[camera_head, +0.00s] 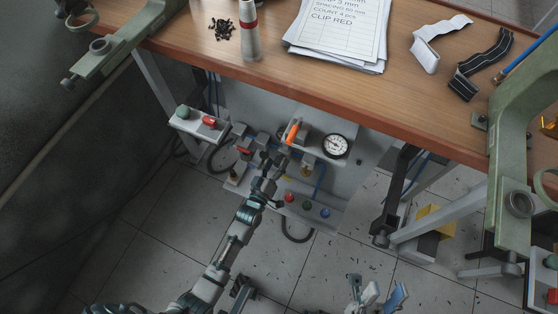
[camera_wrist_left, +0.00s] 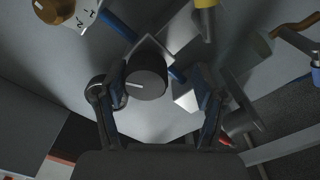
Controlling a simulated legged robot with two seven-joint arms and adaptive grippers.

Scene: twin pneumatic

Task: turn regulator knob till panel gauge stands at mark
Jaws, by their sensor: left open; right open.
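The panel gauge (camera_head: 335,146) has a white face and black rim, on the grey panel under the workbench; its needle and mark are too small to read. My left gripper (camera_head: 272,162) is at the panel, left of and below the gauge. In the left wrist view a black knob (camera_wrist_left: 146,82) with a white line, apparently the regulator knob, sits between the open fingers of my left gripper (camera_wrist_left: 157,98). I cannot tell if they touch it. In the head view the gripper hides this knob. My right gripper (camera_head: 374,295) is open and empty at the bottom, away from the panel.
An orange handle (camera_head: 292,131) is just above my left gripper. A brass knob (camera_wrist_left: 54,10) with a numbered dial is at upper left. The workbench (camera_head: 170,45) overhangs the panel; a green bracket (camera_head: 508,150) stands right.

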